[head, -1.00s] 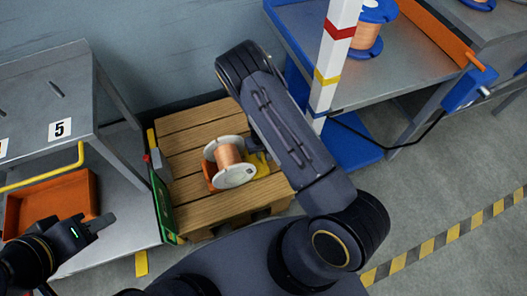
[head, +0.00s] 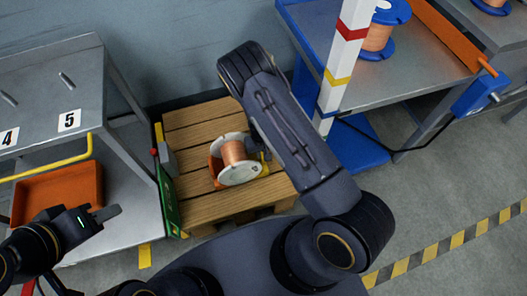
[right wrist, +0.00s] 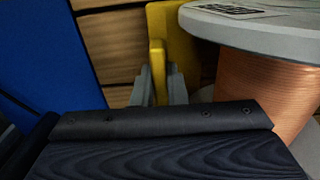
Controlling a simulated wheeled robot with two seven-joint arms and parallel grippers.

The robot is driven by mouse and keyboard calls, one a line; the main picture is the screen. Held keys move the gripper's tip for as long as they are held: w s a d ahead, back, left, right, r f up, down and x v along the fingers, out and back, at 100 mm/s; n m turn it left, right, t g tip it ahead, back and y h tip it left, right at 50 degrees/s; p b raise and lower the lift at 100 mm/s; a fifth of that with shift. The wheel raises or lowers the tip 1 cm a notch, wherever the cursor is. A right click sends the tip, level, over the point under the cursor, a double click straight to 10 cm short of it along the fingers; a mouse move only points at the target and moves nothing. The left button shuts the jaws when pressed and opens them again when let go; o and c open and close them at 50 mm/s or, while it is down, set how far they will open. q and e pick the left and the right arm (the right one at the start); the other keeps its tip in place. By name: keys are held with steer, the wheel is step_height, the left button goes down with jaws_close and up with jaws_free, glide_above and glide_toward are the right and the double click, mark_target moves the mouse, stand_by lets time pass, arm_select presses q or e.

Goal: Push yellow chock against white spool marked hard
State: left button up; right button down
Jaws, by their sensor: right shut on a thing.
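The white spool (head: 237,172), wound with copper wire, lies on its side on a wooden pallet. In the right wrist view its pale flange (right wrist: 270,35) carries a dark printed label, too small to read. The yellow chock (head: 265,169) is at the spool's right side, partly hidden by my right arm. In the right wrist view the chock (right wrist: 182,45) stands right beside the flange; I cannot tell whether they touch. My right gripper (right wrist: 160,82) is shut on the chock's upright yellow part. My left gripper (head: 104,213) is away at the left, its jaw gap not clear.
An orange chock (head: 214,173) sits at the spool's left side. A green panel (head: 167,195) stands at the pallet's left edge, beside a grey rack (head: 50,90) with an orange bin (head: 60,190). A striped post (head: 345,65) and blue-framed table (head: 425,75) stand right.

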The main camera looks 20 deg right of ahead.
steer(key=shift+a, duration=0.35)
steer(key=c, duration=1.4)
jaws_free()
steer(key=shift+o, duration=0.2)
step_height(320, 180, up, 8)
steer(key=p, duration=0.3)
